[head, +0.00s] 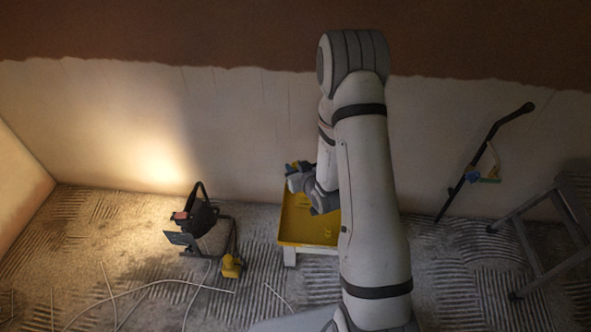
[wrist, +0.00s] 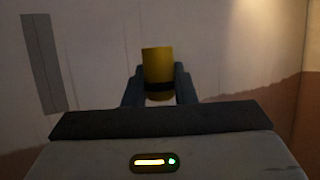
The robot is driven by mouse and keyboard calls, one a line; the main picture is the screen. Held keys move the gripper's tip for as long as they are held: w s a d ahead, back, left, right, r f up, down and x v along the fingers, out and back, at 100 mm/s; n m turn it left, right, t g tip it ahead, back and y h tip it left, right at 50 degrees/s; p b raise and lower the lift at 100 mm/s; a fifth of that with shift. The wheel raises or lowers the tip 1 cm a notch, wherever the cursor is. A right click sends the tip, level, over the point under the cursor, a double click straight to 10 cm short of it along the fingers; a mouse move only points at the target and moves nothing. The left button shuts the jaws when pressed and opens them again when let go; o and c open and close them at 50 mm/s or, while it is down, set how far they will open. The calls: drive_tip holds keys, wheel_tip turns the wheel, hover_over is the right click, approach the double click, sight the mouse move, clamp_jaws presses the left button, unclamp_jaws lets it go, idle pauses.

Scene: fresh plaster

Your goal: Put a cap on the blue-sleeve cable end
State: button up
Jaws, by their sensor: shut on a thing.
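In the wrist view my gripper (wrist: 158,72) is shut on a yellow cap (wrist: 157,62) with a dark band near its lower end. The cap stands out between the two dark fingers, in front of pale wall. In the head view my gripper (head: 294,167) is small and partly hidden by my arm, over the back of a yellow tray (head: 290,228). Small yellow pieces (head: 327,237) lie in the tray.
A dark pole (head: 455,190) leans on the wall at right, near a metal stepladder (head: 540,235). A lit work lamp (head: 197,217) stands on the left, with a yellow object (head: 231,266) and pale cables (head: 150,286) on the ridged floor. A grey strip (wrist: 40,62) shows in the wrist view.

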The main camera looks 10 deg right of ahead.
wheel_tip(320, 180, up, 64)
drive_tip(key=p, duration=3.5)
drive_tip(key=shift+r+p, duration=0.2)
drive_tip(key=shift+p, duration=0.2)
idle(2.9)
